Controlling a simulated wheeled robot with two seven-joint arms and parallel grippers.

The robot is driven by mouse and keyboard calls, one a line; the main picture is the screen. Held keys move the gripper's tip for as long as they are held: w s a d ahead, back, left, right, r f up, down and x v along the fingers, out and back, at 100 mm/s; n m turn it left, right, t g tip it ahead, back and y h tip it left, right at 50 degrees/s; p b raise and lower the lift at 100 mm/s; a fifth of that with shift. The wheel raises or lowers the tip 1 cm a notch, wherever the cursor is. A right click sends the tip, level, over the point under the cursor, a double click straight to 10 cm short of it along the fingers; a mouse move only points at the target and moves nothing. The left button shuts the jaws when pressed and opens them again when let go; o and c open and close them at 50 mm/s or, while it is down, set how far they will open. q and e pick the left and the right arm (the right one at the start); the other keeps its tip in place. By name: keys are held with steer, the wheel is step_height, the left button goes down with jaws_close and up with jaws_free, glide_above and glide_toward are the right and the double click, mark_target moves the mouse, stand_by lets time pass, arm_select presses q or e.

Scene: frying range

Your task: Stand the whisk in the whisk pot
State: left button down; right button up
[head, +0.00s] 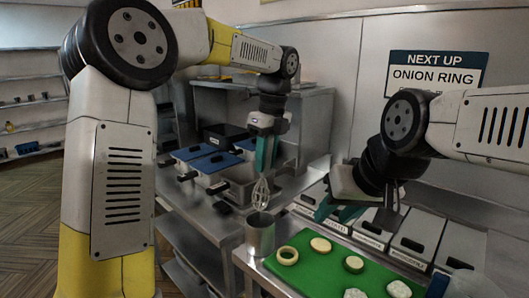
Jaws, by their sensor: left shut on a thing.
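My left gripper (266,160) points down with its teal fingers shut on the whisk (261,193). The whisk hangs upright below it, wire end down. The metal whisk pot (260,236) stands on the steel counter, left of the green board. The wires appear just above the pot's rim in the picture; the exact gap is hard to tell. The whisk's handle is mostly hidden by the fingers. My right gripper (337,210) hangs above the lidded bins on the right, its teal fingers apart and nothing seen between them.
A green board (325,276) with several food rounds lies right of the pot. Labelled bins (415,240) line the back right. Fryer baskets with blue tops (215,161) and a steel basin (238,180) are behind the pot. A sign (436,72) hangs on the wall.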

mark_target(265, 197)
arm_select(q)
steer(key=shift+f, duration=5.85)
steer(key=c, duration=1.1)
jaws_free()
steer(key=shift+r, duration=0.1)
